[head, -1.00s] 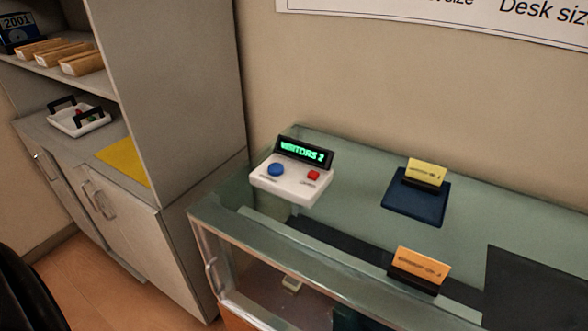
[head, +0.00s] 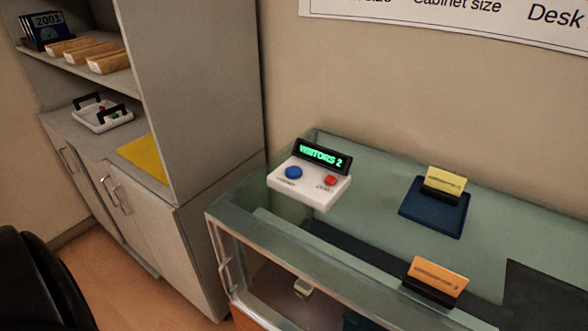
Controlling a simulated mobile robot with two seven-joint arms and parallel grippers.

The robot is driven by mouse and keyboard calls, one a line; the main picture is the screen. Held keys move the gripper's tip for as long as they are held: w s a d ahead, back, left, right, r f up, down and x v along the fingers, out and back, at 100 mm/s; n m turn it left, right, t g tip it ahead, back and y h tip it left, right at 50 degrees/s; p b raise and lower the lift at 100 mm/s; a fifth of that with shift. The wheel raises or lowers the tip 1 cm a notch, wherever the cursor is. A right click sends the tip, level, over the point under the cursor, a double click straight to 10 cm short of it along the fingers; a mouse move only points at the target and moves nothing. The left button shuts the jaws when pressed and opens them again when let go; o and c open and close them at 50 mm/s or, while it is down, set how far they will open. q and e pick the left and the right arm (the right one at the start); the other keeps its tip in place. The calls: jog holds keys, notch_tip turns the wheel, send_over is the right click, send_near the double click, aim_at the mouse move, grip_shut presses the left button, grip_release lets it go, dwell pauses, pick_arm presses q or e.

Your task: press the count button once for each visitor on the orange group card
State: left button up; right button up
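A white counter box (head: 309,187) stands on the glass display case, at its left end. It has a blue button (head: 293,173) on the left and a red button (head: 330,181) on the right. Its green display (head: 323,156) reads "VISITORS 2". The labels by the buttons are too small to read. The orange group card (head: 438,276) stands in a black holder near the front of the case; its print is too small to read surely. A yellow card (head: 445,181) stands in a holder on a dark blue mat (head: 418,213). Neither gripper is in view.
The glass case top (head: 375,180) is clear between the counter box and the blue mat. A grey cabinet (head: 195,100) stands at the left, with a white tray (head: 92,120) and a yellow sheet (head: 146,156) on it. A black rounded thing (head: 40,285) fills the lower left corner.

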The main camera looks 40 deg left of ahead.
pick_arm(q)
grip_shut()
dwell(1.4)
